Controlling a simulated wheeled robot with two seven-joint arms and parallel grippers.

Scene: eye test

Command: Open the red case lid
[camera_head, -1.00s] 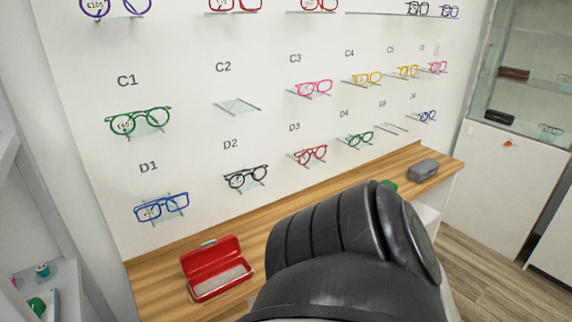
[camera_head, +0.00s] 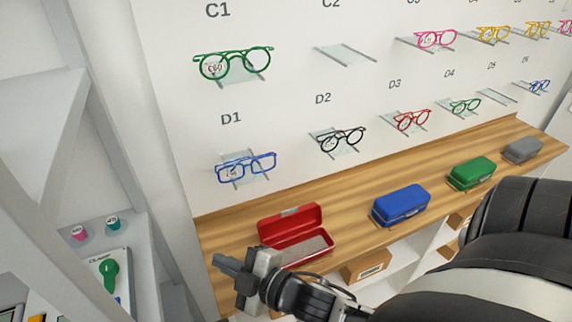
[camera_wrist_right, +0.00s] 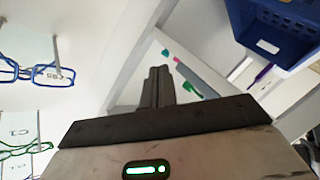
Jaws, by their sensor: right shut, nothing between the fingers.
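The red case (camera_head: 318,247) stands on the wooden shelf in the head view, at the left part of the shelf. Its lid (camera_head: 290,222) is raised and leans back toward the wall, and the grey inside shows. My right gripper (camera_head: 226,262) is in front of the case's left front corner, pointing left. It is shut and empty; in the right wrist view its fingers (camera_wrist_right: 158,85) are together. The gripper and wrist hide the case's front left part. I cannot tell whether they touch it. My left gripper is not in view.
On the wooden shelf (camera_head: 345,216), a blue case (camera_head: 401,205), a green case (camera_head: 471,173) and a grey case (camera_head: 522,150) stand shut to the right. Glasses hang on the wall above. A white side unit (camera_head: 150,235) stands left. The right wrist view shows a blue basket (camera_wrist_right: 275,35).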

